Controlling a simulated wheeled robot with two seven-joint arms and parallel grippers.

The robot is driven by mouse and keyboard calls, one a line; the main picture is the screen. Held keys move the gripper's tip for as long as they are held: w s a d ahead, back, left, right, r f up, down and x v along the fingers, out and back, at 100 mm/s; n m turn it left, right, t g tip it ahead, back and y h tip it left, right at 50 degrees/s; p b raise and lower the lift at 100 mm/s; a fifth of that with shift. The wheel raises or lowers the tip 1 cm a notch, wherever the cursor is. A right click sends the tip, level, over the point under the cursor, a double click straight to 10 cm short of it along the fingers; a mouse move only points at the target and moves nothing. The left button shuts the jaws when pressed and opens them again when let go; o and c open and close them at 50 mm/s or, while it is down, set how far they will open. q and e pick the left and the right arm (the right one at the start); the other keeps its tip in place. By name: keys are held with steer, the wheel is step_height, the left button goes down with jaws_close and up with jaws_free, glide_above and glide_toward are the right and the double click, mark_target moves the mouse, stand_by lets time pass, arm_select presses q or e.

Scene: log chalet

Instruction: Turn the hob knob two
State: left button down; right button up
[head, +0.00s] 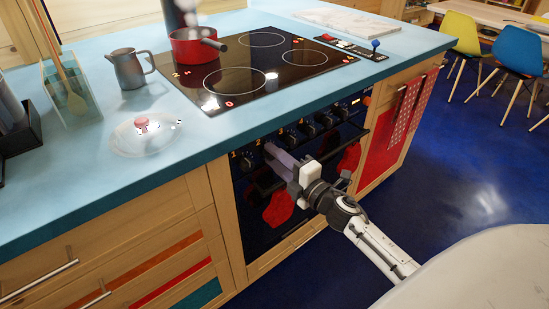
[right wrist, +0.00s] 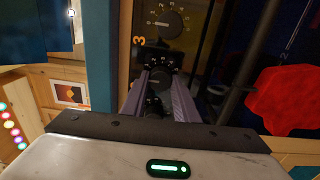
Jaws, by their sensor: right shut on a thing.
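The oven front below the counter has a row of black hob knobs. My right gripper (head: 270,152) reaches this row from the right, by the yellow figure 2, and its fingers hide most of the knob there. In the right wrist view, hob knob two (right wrist: 160,80) sits between the two fingers of my right gripper (right wrist: 160,84), which is shut on it. Knob three (right wrist: 166,22), with its yellow 3, is just beyond the fingertips. Knob one (head: 246,161) is to the left of the gripper in the head view. My left gripper is not in view.
A red pot (head: 193,47) stands on the black hob (head: 285,78). A grey jug (head: 128,70) and a glass lid (head: 146,136) are on the blue counter (head: 60,190). A red oven mitt (head: 279,207) hangs under the knobs, near my gripper.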

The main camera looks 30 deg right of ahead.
stand_by(0.4)
steer(key=o, duration=1.1)
steer(key=shift+c, duration=0.2)
steer(key=s, duration=1)
steer(key=shift+s+d, duration=0.2)
steer(key=shift+d, duration=0.2)
steer(key=s+a+f+m+g+y+p, duration=0.1)
steer(key=s+a+f+m+g, duration=0.8)
steer(key=s+a+f+m, duration=0.7)
steer(key=s+a+f, duration=0.1)
steer(key=a+f, duration=0.1)
steer(key=a, duration=0.2)
steer(key=shift+s+f+m+p, duration=0.15)
steer(key=shift+s+m+p, duration=0.1)
steer(key=shift+m+p, duration=0.15)
